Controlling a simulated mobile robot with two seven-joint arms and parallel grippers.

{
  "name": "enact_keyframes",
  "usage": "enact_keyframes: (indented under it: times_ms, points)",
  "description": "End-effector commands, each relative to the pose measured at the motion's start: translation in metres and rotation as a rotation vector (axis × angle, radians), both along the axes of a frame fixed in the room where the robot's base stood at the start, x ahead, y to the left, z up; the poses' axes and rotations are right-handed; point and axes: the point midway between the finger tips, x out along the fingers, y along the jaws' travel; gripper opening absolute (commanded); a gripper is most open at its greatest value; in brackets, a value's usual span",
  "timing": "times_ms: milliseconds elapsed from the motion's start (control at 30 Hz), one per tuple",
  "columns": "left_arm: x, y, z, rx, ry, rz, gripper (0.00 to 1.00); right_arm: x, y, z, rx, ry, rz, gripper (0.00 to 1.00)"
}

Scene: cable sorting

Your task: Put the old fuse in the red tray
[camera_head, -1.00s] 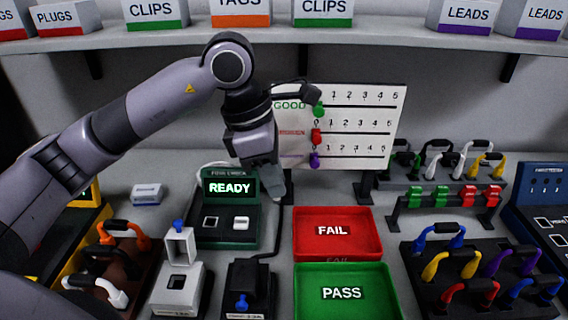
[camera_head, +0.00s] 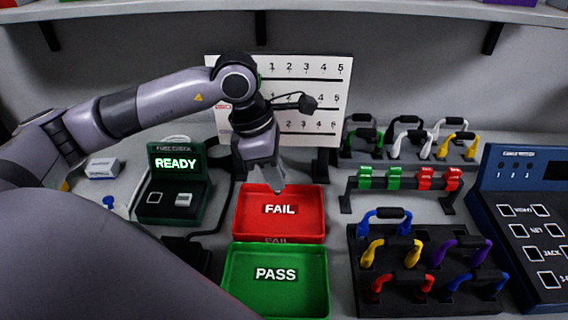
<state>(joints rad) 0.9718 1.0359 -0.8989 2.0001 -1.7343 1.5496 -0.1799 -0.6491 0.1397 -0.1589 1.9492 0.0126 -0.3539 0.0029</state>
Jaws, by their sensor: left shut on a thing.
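The red tray (camera_head: 314,228), marked FAIL, lies in the middle of the bench in the head view. It looks empty apart from its label. My left gripper (camera_head: 279,188) points down over the far edge of the red tray. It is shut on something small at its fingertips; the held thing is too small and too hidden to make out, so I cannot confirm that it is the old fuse. My right gripper is not in view.
The green PASS tray (camera_head: 322,285) sits just in front of the red tray. A black rack of coloured cables (camera_head: 350,300) stands to the right, with a blue panel (camera_head: 490,230) beyond it. The scoreboard (camera_head: 335,75) stands behind my gripper. My own arm covers the lower left.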

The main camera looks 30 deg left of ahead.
Motion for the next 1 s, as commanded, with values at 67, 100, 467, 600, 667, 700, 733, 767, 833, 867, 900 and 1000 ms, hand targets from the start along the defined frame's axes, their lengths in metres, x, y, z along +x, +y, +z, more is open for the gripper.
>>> enact_keyframes:
  times_ms: [67, 100, 467, 600, 667, 700, 733, 767, 833, 867, 900, 1000]
  points:
    - [-0.001, 0.002, -0.002, 0.000, 0.000, 0.002, 0.00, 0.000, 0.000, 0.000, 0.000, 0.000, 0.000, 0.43]
    - [-0.001, 0.002, -0.003, 0.000, 0.000, 0.002, 0.00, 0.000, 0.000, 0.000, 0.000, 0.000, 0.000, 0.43]
    - [-0.001, 0.003, -0.020, 0.000, 0.000, 0.002, 0.00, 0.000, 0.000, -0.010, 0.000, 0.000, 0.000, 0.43]
    - [-0.001, 0.003, -0.033, 0.000, 0.000, 0.002, 0.00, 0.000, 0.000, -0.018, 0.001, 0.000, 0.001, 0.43]
    - [-0.001, 0.003, -0.039, 0.000, 0.000, 0.002, 0.00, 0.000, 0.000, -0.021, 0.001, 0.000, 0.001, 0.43]
    - [-0.002, 0.003, -0.043, 0.001, 0.001, 0.002, 0.00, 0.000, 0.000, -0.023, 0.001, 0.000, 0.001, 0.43]
    - [-0.002, 0.003, -0.046, 0.001, 0.001, 0.002, 0.00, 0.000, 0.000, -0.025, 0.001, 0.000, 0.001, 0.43]
    - [-0.002, 0.003, -0.049, 0.001, 0.001, 0.002, 0.00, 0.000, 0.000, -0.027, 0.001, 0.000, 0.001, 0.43]
    - [-0.001, 0.003, -0.055, 0.000, 0.000, 0.002, 0.00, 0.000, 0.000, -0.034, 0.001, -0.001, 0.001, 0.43]
    - [-0.001, 0.003, -0.056, 0.000, 0.000, 0.002, 0.00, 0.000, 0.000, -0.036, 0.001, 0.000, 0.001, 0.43]
    - [-0.001, 0.003, -0.057, 0.000, 0.000, 0.002, 0.00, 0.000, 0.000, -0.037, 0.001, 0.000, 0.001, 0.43]
    - [-0.001, 0.002, -0.059, -0.001, -0.001, 0.002, 0.00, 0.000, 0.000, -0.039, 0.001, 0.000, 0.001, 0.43]
